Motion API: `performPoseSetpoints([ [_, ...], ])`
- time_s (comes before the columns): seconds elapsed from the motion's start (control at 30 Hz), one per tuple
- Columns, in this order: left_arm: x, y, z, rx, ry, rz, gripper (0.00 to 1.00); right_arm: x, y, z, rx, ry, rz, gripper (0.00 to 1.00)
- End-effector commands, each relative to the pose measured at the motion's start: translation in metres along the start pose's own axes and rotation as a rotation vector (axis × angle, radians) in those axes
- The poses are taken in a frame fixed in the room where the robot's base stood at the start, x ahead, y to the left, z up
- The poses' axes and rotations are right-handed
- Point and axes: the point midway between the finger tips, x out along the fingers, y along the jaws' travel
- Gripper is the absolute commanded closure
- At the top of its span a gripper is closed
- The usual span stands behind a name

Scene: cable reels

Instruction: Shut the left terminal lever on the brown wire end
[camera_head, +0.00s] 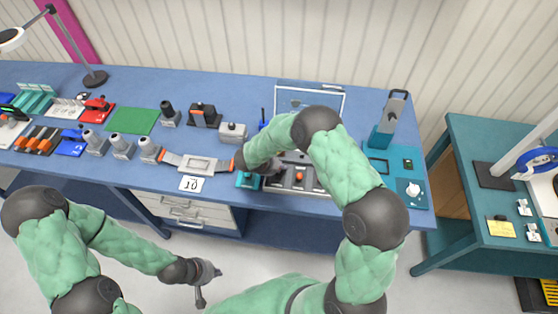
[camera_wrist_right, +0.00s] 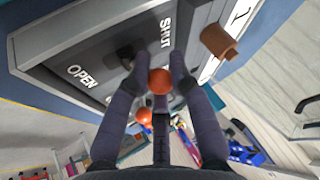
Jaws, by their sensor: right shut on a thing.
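The grey terminal block (camera_head: 318,184) sits at the table's front edge, partly behind my right arm. One orange lever knob (camera_head: 299,175) shows on it. In the right wrist view, the dark panel (camera_wrist_right: 95,62) bears the words OPEN and SHUT. My right gripper (camera_wrist_right: 160,75) is shut on an orange ball knob (camera_wrist_right: 159,81), nearer to SHUT than OPEN in the picture. A brown wire end (camera_wrist_right: 218,42) sticks out beside a white label marked 1. A second orange knob (camera_wrist_right: 143,116) shows behind the fingers. My left gripper (camera_head: 208,286) is open and empty, low over the floor.
A grey clamp piece with straps (camera_head: 197,165) lies left of the block, behind a card marked 10 (camera_head: 191,184). A teal fixture (camera_head: 380,138) stands to the right. A green mat (camera_head: 130,121) and several connectors lie to the left. A second teal table (camera_head: 462,190) is at right.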

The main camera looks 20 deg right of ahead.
Motion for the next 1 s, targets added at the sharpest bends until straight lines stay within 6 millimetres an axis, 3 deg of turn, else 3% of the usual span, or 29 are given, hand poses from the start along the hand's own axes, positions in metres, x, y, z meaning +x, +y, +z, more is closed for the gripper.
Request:
performPoseSetpoints([
  [0.03, -0.010, 0.004, 0.001, 0.000, 0.000, 0.000, 1.00, -0.002, 0.000, -0.001, -0.009, -0.009, 0.017, 1.00],
  [0.3, -0.027, 0.010, 0.001, 0.000, 0.000, 0.000, 1.00, 0.002, -0.002, 0.000, -0.033, -0.041, 0.071, 1.00],
  [0.9, -0.031, 0.011, 0.001, 0.000, 0.000, 0.000, 1.00, 0.004, -0.001, 0.002, -0.042, -0.052, 0.088, 1.00],
  [0.93, -0.031, 0.011, 0.001, 0.000, 0.000, 0.000, 1.00, 0.004, -0.001, 0.002, -0.042, -0.052, 0.088, 0.76],
  [0.97, -0.031, 0.011, 0.001, 0.000, 0.000, 0.000, 1.00, 0.004, -0.001, 0.002, -0.042, -0.052, 0.088, 0.67],
  [1.0, -0.031, 0.011, 0.001, 0.000, 0.000, 0.000, 1.00, 0.004, -0.001, 0.001, -0.042, -0.052, 0.088, 0.67],
])
